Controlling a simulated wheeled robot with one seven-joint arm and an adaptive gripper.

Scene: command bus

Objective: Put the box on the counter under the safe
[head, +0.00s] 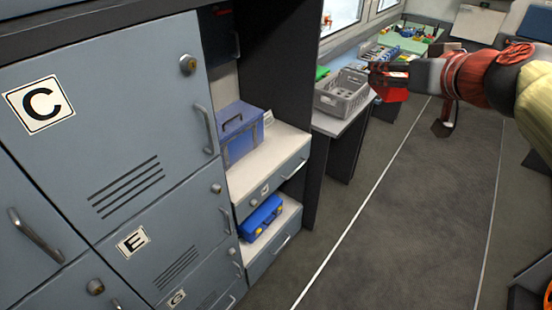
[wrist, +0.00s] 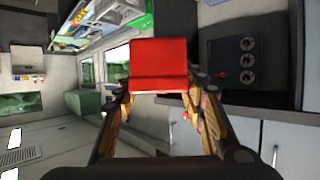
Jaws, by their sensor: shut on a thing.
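A red box (wrist: 158,65) sits between the two fingertips of my gripper (wrist: 160,96) in the wrist view. My gripper is shut on it. In the head view my gripper (head: 388,76) reaches in from the right, and the red box (head: 392,94) hangs at its tips, partly hidden, beside the far counter. A dark unit (head: 218,45) stands in the recess at top left, above a pale counter (head: 284,150); I cannot tell surely whether it is the safe. A blue case (head: 240,135) stands on that counter below the dark unit.
A grey crate (head: 341,93) stands on the counter behind the lockers. A blue toolbox (head: 262,217) lies on the lower shelf. Grey lockers (head: 110,130) fill the left. The aisle floor (head: 400,220) is clear. A dark panel with knobs (wrist: 245,60) shows in the wrist view.

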